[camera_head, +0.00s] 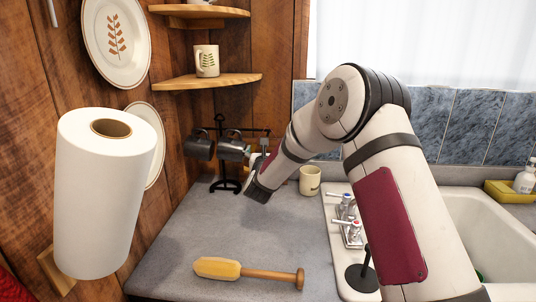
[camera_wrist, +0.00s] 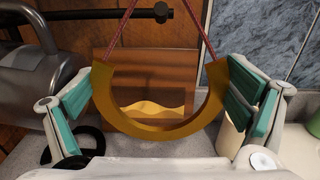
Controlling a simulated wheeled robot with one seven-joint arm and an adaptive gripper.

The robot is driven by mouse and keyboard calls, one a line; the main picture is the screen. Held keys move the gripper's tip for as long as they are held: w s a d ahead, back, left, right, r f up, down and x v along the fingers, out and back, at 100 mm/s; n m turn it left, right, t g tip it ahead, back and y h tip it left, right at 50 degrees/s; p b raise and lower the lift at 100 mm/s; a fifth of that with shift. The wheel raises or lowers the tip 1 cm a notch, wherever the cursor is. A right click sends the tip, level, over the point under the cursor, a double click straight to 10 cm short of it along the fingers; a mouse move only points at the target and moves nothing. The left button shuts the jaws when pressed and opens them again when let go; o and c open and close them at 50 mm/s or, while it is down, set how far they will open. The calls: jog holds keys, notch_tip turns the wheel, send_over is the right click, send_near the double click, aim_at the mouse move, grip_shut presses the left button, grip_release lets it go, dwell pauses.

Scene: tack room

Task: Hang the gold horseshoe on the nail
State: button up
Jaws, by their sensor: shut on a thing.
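The gold horseshoe (camera_wrist: 150,130) hangs open end up in the wrist view, with a red cord (camera_wrist: 128,22) rising from its two ends out of the frame. My gripper (camera_wrist: 160,105) is shut on it, with a teal-padded finger at each side. In the head view my gripper (camera_head: 262,162) is over the back of the counter, beside the black mug stand; the horseshoe is not clearly visible there. I cannot pick out the nail in either view.
The black stand (camera_head: 222,184) with dark metal mugs (camera_head: 200,147) is close to my gripper. A cream mug (camera_head: 310,181) stands right of it. A paper towel roll (camera_head: 100,195), shelves (camera_head: 205,80) and sink (camera_head: 490,235) surround the counter. A yellow-headed wooden tool (camera_head: 245,271) lies in front.

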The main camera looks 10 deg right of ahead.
jog(key=shift+f, duration=0.85)
jog(key=shift+w+d, duration=0.1)
jog(key=shift+w, duration=0.3)
jog(key=shift+f, duration=0.15)
jog(key=o, duration=1.1)
jog(key=shift+f, duration=0.1)
